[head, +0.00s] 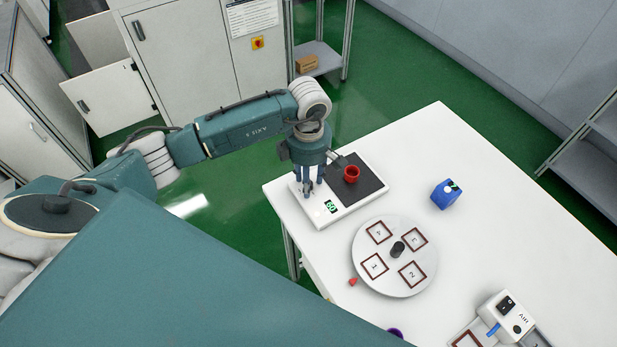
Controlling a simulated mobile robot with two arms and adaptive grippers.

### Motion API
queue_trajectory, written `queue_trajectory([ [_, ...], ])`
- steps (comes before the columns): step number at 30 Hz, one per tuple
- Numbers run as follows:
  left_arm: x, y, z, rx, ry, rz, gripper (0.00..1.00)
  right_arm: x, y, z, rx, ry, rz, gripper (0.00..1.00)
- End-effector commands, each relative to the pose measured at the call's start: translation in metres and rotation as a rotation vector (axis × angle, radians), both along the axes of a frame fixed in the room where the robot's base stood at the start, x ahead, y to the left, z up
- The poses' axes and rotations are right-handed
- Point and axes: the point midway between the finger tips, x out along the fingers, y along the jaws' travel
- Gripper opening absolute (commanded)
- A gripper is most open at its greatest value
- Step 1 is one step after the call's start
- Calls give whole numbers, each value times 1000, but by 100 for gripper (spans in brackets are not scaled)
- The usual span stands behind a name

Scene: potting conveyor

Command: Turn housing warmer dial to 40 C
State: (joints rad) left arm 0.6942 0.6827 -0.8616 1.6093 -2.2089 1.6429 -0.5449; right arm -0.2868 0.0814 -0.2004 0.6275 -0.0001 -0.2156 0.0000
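The housing warmer (345,211) is a flat white unit on the near-left part of the table, with a dark plate (372,184) on top. A red cup-shaped housing (351,173) stands on the plate. A small green-lit display (331,206) sits at the front end; its two digits are tiny and tilted, perhaps 60. My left gripper (308,190) points down over the warmer's left end, beside the display, at the dial area. Its fingers cover the dial, so I cannot tell its setting, whether the fingers touch it, or how far they are closed. My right gripper is out of view.
A round turntable (393,286) with numbered square frames and a dark centre knob stands close to the warmer. A small red piece (353,281) lies beside it. A blue box (445,194) and a white device (505,317) are further right. The table's far right is clear.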

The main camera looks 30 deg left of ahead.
Motion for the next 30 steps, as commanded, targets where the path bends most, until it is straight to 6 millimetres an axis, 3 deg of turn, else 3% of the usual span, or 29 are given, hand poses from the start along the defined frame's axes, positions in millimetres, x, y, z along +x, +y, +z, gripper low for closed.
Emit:
queue_trajectory([
  [4,0,0,0,0,0,0,33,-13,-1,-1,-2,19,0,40],
  [9,0,0,0,0,0,0,0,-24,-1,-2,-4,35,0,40],
  [20,0,0,0,0,-1,36,0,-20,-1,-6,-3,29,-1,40],
  [30,1,1,-1,0,-4,253,0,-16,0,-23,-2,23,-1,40],
])
